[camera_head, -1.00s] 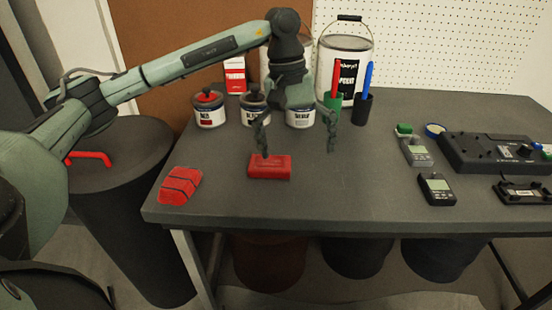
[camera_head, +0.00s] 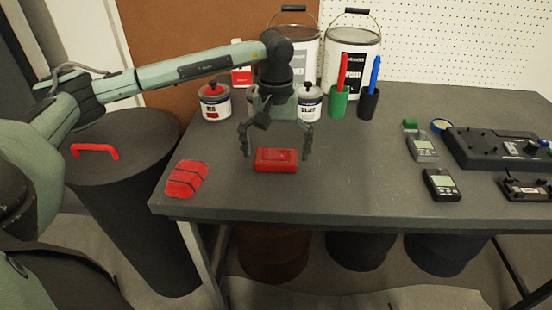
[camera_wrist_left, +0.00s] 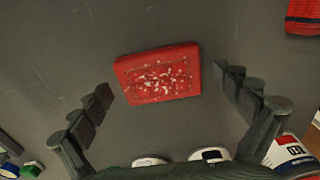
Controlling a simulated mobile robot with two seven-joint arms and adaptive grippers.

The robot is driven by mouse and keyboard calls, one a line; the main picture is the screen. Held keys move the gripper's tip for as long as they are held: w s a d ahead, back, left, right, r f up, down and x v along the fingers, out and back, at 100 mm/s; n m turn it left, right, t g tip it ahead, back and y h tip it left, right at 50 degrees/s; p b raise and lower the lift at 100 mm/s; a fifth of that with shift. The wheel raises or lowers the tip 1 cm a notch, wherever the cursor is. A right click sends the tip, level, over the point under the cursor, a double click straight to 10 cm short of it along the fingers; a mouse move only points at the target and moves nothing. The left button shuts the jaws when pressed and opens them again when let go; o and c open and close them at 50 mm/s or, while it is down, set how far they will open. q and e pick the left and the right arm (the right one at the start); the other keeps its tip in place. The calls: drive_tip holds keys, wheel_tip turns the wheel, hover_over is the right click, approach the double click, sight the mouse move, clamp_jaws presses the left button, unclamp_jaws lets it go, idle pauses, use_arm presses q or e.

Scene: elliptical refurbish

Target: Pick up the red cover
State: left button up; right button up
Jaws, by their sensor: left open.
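The red cover (camera_head: 275,160) is a small red block-like piece lying flat on the grey table. In the left wrist view the red cover (camera_wrist_left: 158,74) shows pale speckles on its upper face. My left gripper (camera_head: 277,155) is open, pointing down, with one finger to each side of the cover in the head view. In the left wrist view the open fingers (camera_wrist_left: 165,95) stand left and right of the cover, apart from it. My right gripper is not in view.
A red striped piece (camera_head: 186,179) lies near the table's front left corner. A green cup (camera_head: 338,103) and dark devices (camera_head: 442,185) are to the right. The table's middle front is clear.

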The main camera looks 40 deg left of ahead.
use_arm(q)
drive_tip(key=shift+c, duration=0.2)
drive_tip(key=c, duration=1.2)
drive_tip(key=shift+c, duration=0.4)
drive_tip(key=shift+r, duration=0.2)
